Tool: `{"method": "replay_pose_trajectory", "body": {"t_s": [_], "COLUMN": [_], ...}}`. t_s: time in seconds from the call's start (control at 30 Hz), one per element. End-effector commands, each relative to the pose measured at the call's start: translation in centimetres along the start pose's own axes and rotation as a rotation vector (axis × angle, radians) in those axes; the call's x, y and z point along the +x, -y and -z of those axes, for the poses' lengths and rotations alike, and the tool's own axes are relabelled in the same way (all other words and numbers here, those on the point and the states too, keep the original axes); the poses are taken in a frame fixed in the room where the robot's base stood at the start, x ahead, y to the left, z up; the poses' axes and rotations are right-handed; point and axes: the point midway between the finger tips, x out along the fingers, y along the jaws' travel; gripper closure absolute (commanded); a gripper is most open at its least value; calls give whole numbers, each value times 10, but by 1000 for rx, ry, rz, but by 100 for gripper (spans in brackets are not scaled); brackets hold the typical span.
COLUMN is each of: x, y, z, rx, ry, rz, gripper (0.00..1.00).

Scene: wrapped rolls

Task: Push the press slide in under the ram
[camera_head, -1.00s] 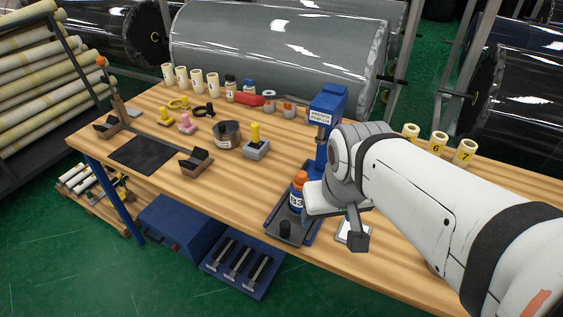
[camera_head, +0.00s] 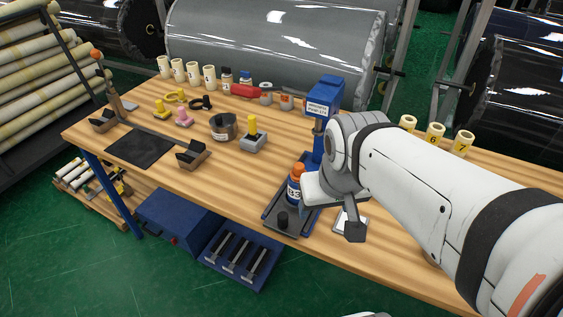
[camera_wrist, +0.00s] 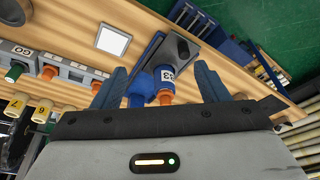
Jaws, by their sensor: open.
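The blue press (camera_head: 325,97) stands on the bench left of my arm, its column partly hidden. The dark press slide (camera_head: 283,218) lies in front of it, with a black knob at its near end. A blue bottle (camera_head: 294,189) with an orange cap and a number label stands upright on the slide. My gripper is close to the bottle's right side, its fingers mostly hidden in the head view. In the wrist view my gripper (camera_wrist: 160,70) is open, with the labelled bottle (camera_wrist: 165,76) between its spread fingers. I cannot tell whether they touch it. The slide (camera_wrist: 180,46) shows beyond.
A small white plate (camera_head: 347,218) lies right of the slide. A grey block with a yellow knob (camera_head: 254,139) and a dark round pot (camera_head: 223,127) stand to the left. Cream cups line the bench's back. A control box with a green button (camera_wrist: 14,72) shows in the wrist view.

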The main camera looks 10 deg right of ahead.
Motion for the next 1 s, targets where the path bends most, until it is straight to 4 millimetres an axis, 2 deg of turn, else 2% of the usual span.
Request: {"method": "replay_pose_trajectory", "body": {"t_s": [0.07,0.17,0.27,0.37,0.6,0.7,0.8,1.0], "x": [0,3,16,40,116,142,159,174], "y": [0,1,4,10,36,45,52,57], "z": [0,2,9,25,68,82,90,94], "rx": [0,0,2,9,30,38,42,48], "ry": [0,6,30,74,202,241,266,284], "rz": [0,1,4,8,7,2,-2,-5], "gripper": [33,42,50,51,51,51,51,51]}}
